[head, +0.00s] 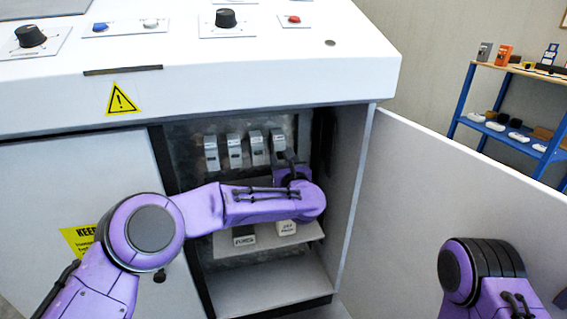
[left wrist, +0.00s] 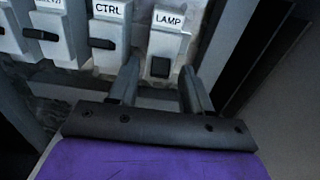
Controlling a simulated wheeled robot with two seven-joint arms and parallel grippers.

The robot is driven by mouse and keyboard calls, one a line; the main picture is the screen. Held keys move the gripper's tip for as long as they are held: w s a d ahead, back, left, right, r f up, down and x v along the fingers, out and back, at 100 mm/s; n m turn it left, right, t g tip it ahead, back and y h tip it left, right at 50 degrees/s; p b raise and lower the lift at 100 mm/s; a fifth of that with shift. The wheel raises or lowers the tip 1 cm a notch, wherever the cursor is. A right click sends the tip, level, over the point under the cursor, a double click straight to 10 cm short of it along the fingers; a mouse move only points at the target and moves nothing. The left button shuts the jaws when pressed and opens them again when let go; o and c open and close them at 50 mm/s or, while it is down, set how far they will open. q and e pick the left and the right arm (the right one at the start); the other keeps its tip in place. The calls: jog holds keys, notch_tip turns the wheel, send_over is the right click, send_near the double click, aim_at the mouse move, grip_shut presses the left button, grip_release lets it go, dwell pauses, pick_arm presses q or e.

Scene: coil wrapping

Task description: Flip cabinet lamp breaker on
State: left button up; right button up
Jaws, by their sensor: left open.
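The lamp breaker (left wrist: 166,44) is a pale grey block labelled LAMP with a dark switch (left wrist: 160,67) on its lower front. It is the rightmost of the row in the cabinet, and its top shows in the head view (head: 277,137). My left gripper (left wrist: 158,88) is open, with one finger on each side of the lower part of this breaker. I cannot tell whether the fingers touch it. In the head view the left gripper (head: 291,160) is partly hidden by its own wrist. My right arm is at the lower right, with its gripper out of view.
The CTRL breaker (left wrist: 106,32) stands close on the left, with more breakers (head: 211,153) beyond. The cabinet's side wall is close on the right, and its open door (head: 450,190) extends right. Below is a shelf (head: 305,232) with labelled boxes (head: 286,228).

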pick_arm(q)
grip_shut()
jog(key=shift+r+g+p, duration=0.3)
jog(key=shift+p, duration=0.35)
jog(key=shift+w+r+g+h+p, duration=0.1)
jog(key=shift+r+g+h+p, duration=0.25)
jog(key=shift+g+p, duration=1.15)
jog(key=shift+s+r+g+h+p, duration=0.1)
jog(key=shift+r+g+h+p, duration=0.4)
jog(key=shift+p, duration=1.75)
jog(key=shift+w+r+g+h+p, duration=0.1)
jog(key=shift+r+g+h+p, duration=0.15)
jog(key=shift+g+p, duration=1.25)
jog(key=shift+t+p, duration=0.3)
jog(key=shift+p, duration=0.1)
grip_release()
